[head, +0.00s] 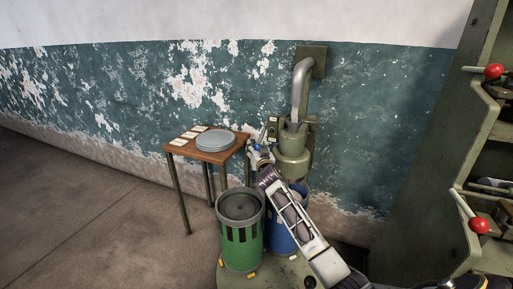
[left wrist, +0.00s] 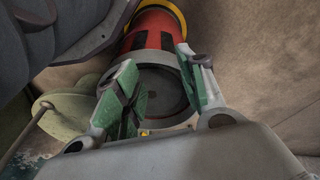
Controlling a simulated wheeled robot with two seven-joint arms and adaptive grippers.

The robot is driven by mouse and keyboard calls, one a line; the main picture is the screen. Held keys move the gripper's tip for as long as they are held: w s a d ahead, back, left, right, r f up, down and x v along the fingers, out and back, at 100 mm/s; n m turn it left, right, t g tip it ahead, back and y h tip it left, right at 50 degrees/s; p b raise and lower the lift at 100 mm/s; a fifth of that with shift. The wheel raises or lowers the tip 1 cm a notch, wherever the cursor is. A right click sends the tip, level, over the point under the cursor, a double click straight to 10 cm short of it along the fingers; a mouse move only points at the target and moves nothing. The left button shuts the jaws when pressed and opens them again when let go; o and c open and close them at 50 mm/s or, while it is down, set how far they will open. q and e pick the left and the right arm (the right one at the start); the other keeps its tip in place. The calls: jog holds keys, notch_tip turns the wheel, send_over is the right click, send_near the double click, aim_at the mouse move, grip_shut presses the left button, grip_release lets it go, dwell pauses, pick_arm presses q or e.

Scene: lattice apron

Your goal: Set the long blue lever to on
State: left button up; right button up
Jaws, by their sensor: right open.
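My right gripper (head: 259,150) is open at the end of my right arm, in front of the left side of a green-grey machine (head: 292,143) with a bent pipe. A thin pale-bluish bar (head: 262,133) stands up at the gripper's tips. It may be the long blue lever, but it is too small to tell, and so is its setting. I cannot tell whether the gripper touches it. Small pale labels (head: 272,121) show beside the bar. My left gripper (left wrist: 160,92) is open and empty in the left wrist view and does not show in the head view.
A wooden table (head: 212,155) with grey plates (head: 215,140) and cards stands left of the machine. A green bin (head: 240,235) and a blue bin (head: 283,238) stand in front. A green rack (head: 430,170) with red-knobbed levers is right.

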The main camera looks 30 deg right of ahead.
jog(key=c, duration=1.2)
jog(key=shift+r, duration=0.1)
jog(key=shift+a, duration=0.1)
